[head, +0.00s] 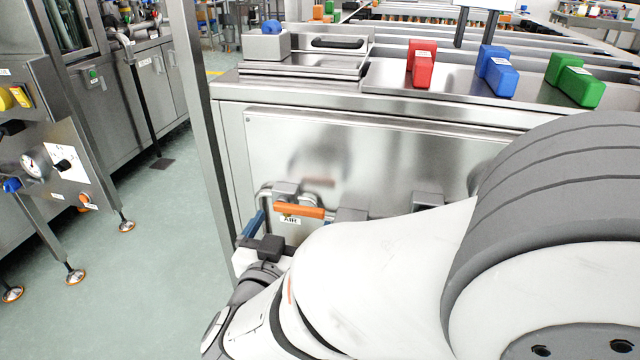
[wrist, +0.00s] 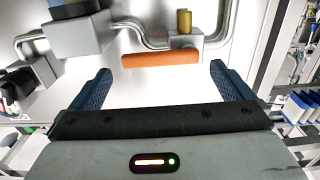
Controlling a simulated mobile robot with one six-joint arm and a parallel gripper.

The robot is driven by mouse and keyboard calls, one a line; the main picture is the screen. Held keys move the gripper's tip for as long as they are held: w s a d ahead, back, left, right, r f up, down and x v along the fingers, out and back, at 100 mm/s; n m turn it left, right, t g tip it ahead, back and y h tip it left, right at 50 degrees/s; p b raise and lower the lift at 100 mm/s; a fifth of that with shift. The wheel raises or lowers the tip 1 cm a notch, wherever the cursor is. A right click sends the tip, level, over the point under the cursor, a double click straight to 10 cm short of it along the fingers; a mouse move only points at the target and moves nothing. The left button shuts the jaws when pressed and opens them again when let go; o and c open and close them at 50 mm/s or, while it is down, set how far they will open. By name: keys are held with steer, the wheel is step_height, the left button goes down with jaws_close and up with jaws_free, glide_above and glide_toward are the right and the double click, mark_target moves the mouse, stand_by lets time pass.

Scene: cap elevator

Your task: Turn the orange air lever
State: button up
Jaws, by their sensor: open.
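The orange air lever (head: 298,211) is a horizontal bar on the front of the steel cabinet, just above a white "AIR" label (head: 291,219). In the wrist view the lever (wrist: 160,60) lies level across the picture, beside a grey valve block with a brass fitting (wrist: 184,22). My gripper (wrist: 160,70) is open, with its two blue fingers spread on either side of the lever's ends. No contact with the lever shows. In the head view one blue finger (head: 252,224) shows left of the lever; my arm hides much of the rest.
The steel cabinet panel (head: 370,155) stands close behind the lever. Bent pipes (wrist: 148,38) and a grey block (wrist: 80,35) sit near it. A metal post (head: 205,150) rises on the left. Red (head: 422,64), blue (head: 497,70) and green (head: 575,79) blocks stand on top of the cabinet.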

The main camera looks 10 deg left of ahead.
mark_target(297, 212)
steer(key=shift+w+d+b, duration=0.2)
steer(key=shift+w+b, duration=0.5)
steer(key=shift+w, duration=2)
steer(key=shift+c, duration=0.2)
steer(key=c, duration=1.1)
